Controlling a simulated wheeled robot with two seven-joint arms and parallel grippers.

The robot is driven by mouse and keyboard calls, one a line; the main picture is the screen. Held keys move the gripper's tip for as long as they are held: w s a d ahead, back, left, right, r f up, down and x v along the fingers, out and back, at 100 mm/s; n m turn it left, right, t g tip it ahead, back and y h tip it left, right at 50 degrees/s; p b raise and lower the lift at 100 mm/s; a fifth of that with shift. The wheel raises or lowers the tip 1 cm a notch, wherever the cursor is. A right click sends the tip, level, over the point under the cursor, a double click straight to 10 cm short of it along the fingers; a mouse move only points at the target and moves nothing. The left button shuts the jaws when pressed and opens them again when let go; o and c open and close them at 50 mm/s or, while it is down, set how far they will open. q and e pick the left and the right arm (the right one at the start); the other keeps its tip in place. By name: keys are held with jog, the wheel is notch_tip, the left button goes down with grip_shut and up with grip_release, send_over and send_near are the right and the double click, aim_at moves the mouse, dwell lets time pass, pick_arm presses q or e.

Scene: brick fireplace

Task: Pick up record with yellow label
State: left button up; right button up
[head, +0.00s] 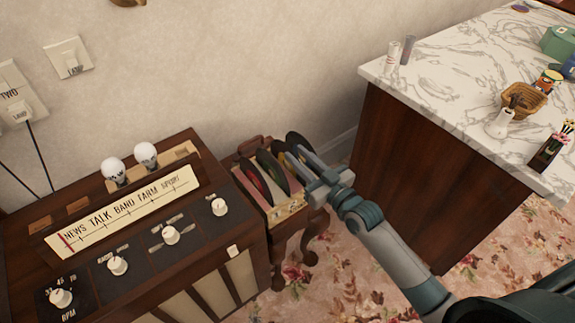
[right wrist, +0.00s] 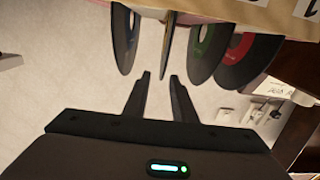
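Several dark records stand upright in a small wooden rack (head: 283,211) in the head view. The red-label record (head: 251,178) and the green-label record (head: 272,174) show at its left; more stand to the right, partly behind my right gripper (head: 303,163). In the right wrist view, the red-label record (right wrist: 246,60) and green-label record (right wrist: 207,48) are at right. A nearly edge-on record with a yellowish strip, apparently the yellow-label record (right wrist: 168,42), lines up between my right fingertips (right wrist: 160,75). These are open; contact is unclear. Another dark record (right wrist: 124,40) is at left. My left gripper is not in view.
A wooden radio cabinet (head: 140,215) with knobs and two small skulls (head: 146,155) stands left of the rack. A marble-topped counter (head: 460,85) with small items stands to the right. The wall is close behind the rack; flowered carpet (head: 345,275) lies below.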

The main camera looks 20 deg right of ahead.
aim_at(288, 149)
jog(key=shift+w, duration=0.1)
jog(key=shift+f+x, duration=0.25)
jog(key=shift+x, duration=1)
jog(key=shift+f+x, duration=0.2)
jog(key=shift+x, duration=1.1)
jog(key=shift+a, duration=0.1)
grip_shut()
